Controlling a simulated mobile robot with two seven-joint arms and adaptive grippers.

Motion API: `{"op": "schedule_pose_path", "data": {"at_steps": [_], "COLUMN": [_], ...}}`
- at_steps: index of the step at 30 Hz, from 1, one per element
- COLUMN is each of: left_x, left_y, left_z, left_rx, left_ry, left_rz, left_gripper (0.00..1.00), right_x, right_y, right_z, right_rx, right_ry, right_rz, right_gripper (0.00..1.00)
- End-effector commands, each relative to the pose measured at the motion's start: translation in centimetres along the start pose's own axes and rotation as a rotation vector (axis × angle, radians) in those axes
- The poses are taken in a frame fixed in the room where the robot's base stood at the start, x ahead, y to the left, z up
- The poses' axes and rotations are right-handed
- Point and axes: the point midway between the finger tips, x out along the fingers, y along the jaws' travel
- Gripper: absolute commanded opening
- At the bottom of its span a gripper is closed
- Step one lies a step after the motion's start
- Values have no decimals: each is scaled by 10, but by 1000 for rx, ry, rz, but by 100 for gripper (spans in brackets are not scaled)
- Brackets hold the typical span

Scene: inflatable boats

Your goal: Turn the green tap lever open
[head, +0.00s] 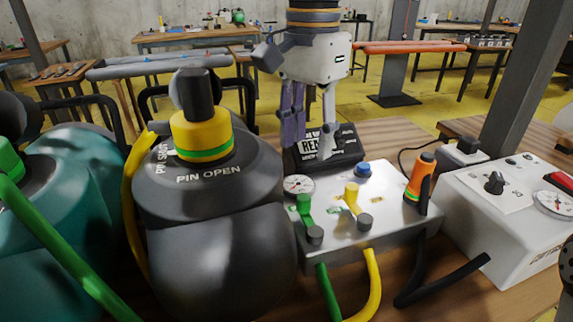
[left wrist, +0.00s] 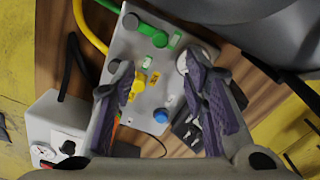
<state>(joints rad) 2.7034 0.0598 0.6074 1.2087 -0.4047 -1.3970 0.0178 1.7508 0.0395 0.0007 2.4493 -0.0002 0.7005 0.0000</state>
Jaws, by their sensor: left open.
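The green tap lever (head: 304,204) stands at the left front of a white tap box (head: 395,225), behind a grey knob. It also shows near the top of the left wrist view (left wrist: 149,30). A green hose (head: 328,292) leaves the box's front below it. My left gripper (head: 311,150) is open and empty, pointing down behind the box, beyond the lever and apart from it. In the left wrist view my left gripper (left wrist: 158,68) has its fingers spread wide on either side of the box.
A yellow tap lever (head: 352,195), a blue knob (head: 362,169) and a gauge (head: 298,185) share the box. An orange-handled tool (head: 420,175) stands at its right. A black inflatable (head: 215,250) crowds the left. A white gauge unit (head: 515,215) stands right.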

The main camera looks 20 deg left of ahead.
Motion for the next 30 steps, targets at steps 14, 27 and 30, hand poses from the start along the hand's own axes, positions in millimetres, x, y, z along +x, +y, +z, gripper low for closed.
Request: {"op": "schedule_pose_path", "data": {"at_steps": [14, 27, 30], "left_x": [75, 115, 114], "left_y": [0, 0, 0], "left_z": [2, 1, 1], "left_rx": [1, 1, 1], "left_ry": [-4, 3, 2], "left_rz": [-2, -6, -6], "left_gripper": [40, 40, 40], "right_x": [0, 1, 1], "right_y": [0, 0, 0], "right_z": [1, 1, 1], "right_rx": [1, 1, 1], "right_ry": [-3, -5, -5], "right_rz": [1, 1, 1], "right_gripper": [77, 77, 77]}}
